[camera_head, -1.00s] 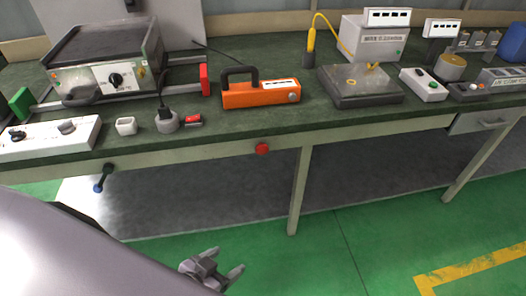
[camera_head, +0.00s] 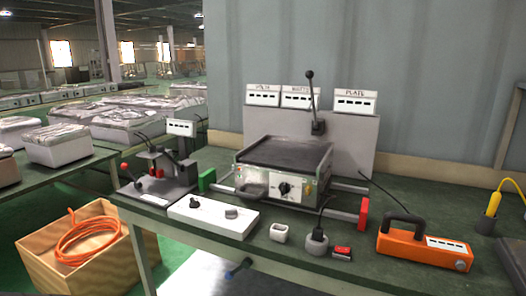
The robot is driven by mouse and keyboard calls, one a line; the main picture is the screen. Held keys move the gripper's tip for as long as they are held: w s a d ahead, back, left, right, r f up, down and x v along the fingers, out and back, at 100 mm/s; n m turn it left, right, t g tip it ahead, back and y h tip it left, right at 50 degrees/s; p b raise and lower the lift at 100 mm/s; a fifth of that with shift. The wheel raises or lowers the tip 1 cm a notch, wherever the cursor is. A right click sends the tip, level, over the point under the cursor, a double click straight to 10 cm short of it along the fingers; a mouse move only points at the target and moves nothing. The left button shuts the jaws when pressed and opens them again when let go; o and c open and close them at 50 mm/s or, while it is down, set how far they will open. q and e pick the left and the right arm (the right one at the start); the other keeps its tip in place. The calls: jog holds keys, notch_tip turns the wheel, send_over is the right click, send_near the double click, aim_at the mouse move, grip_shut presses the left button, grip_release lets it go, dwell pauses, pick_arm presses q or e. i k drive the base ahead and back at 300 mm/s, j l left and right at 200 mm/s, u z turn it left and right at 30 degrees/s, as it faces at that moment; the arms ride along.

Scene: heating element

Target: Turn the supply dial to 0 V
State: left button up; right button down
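A white control box (camera_head: 212,216) lies near the front edge of the green bench, with a black knob (camera_head: 194,203) at its left and a grey round dial (camera_head: 231,212) at its right. Behind it stands a flat-topped heating unit (camera_head: 284,170) with a black dial (camera_head: 284,188) on its light front panel. No readable label shows which dial is the supply dial, and the settings are too small to read. Neither of my grippers is in view.
A small white cup (camera_head: 279,232), a grey round plug block (camera_head: 314,242) and a red piece (camera_head: 342,251) sit right of the control box. An orange handled device (camera_head: 425,245) stands further right. A lever stand (camera_head: 160,180) is at left, above a wooden crate (camera_head: 75,250).

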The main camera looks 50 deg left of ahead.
aim_at(194, 203)
jog(key=k+u, duration=0.1)
jog(key=u, duration=1.15)
